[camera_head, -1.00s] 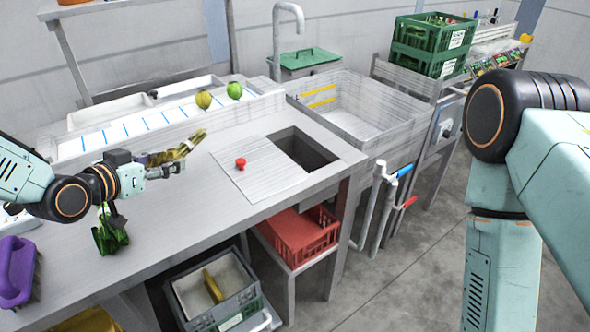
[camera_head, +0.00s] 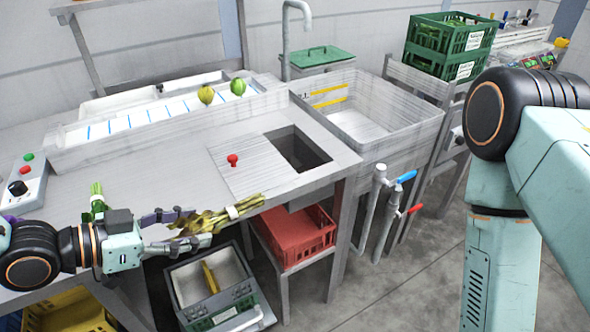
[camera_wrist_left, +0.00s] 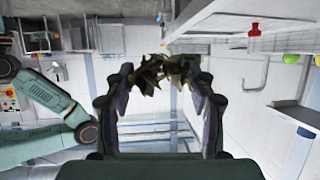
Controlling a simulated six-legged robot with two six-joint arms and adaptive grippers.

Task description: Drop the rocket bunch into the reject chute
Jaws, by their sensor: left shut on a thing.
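My left gripper (camera_head: 178,229) is shut on the rocket bunch (camera_head: 222,217), a yellowed, wilted bunch with a pale band. In the left wrist view the dark leaves of the bunch (camera_wrist_left: 168,70) show between the fingertips (camera_wrist_left: 166,80). The reject chute (camera_head: 298,150) appears to be the dark square opening in the tabletop, behind and right of the bunch. A grey panel with a red knob (camera_head: 232,160) lies beside it, leaving it uncovered. My right gripper is out of view.
A green bunch (camera_head: 97,198) is partly hidden behind my left gripper. A red crate (camera_head: 296,240) and a grey bin (camera_head: 208,285) sit below the table. A trough with a yellow and a green ball (camera_head: 237,86) runs along the back. A sink basin (camera_head: 365,115) stands right of the chute.

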